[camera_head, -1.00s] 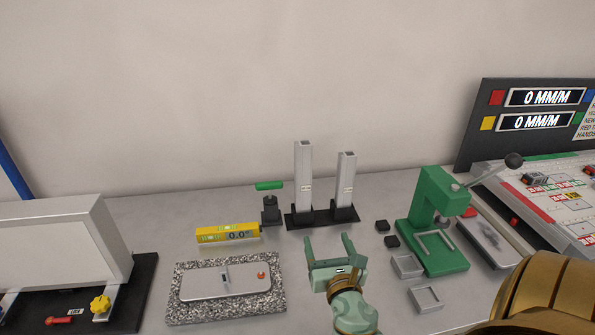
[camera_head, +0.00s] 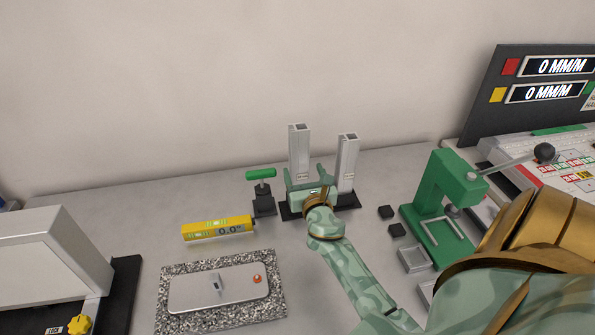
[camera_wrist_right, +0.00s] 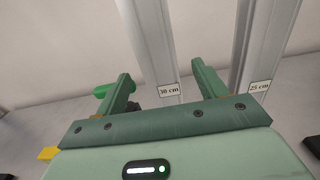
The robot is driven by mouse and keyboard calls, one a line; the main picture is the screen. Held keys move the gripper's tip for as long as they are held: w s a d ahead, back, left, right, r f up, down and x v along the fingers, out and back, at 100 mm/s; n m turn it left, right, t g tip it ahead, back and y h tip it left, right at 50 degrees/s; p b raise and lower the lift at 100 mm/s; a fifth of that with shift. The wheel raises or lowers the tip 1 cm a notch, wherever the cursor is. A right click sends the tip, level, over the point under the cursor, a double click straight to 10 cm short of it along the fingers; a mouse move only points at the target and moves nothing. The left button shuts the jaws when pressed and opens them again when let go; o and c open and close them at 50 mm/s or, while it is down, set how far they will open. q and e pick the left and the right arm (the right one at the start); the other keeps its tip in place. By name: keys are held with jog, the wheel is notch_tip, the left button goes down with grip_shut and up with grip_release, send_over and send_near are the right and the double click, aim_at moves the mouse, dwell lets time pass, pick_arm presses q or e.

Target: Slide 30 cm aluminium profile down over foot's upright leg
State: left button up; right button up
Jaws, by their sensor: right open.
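The 30 cm aluminium profile (camera_head: 300,147) stands upright in a black base at the back of the table. Its "30 cm" label shows in the right wrist view (camera_wrist_right: 150,45). My right gripper (camera_head: 306,172) is open in front of it. In the wrist view its two fingers (camera_wrist_right: 163,76) stand to either side of the profile, which is beyond them and not gripped. I cannot make out a foot with an upright leg for certain. A black block with a green handle (camera_head: 263,192) stands left of the profile. My left gripper is not in view.
A shorter 25 cm profile (camera_head: 347,160) stands close to the right, just beyond the right finger. A yellow level (camera_head: 218,229) and a speckled plate (camera_head: 270,312) lie to the left. A green press (camera_head: 437,195) and small black blocks (camera_head: 386,212) are on the right.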

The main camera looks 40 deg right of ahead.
aim_at(300, 164)
jog(key=x, duration=0.6)
jog(key=shift+r, duration=0.1)
jog(key=shift+a, duration=0.1)
jog(key=shift+c, duration=0.9)
jog(key=c, duration=1.1)
jog(key=shift+o, duration=0.2)
jog(key=shift+r, duration=0.1)
